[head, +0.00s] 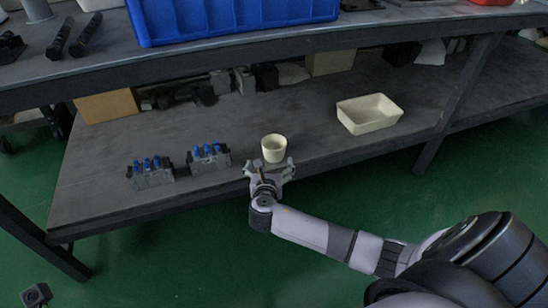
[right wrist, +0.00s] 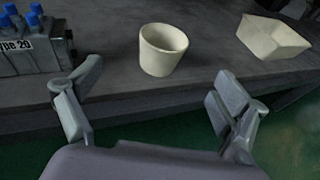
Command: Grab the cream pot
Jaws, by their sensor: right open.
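The cream pot (head: 273,148) stands upright on the grey lower shelf, close to its front edge. It also shows in the right wrist view (right wrist: 160,57), upper middle, with its round open mouth facing up. My right gripper (head: 269,168) is open and empty at the shelf's front edge. Its two fingers are spread wide, and the pot stands just beyond the gap between them. No contact with the pot is visible. My left gripper cannot be made out in these views.
Two valve blocks with blue tops (head: 151,172) (head: 208,157) stand left of the pot. A cream rectangular tray (head: 369,116) stands to its right. The upper tabletop (head: 95,62) with a blue crate (head: 230,18) overhangs the shelf's back. Bare shelf lies between pot and tray.

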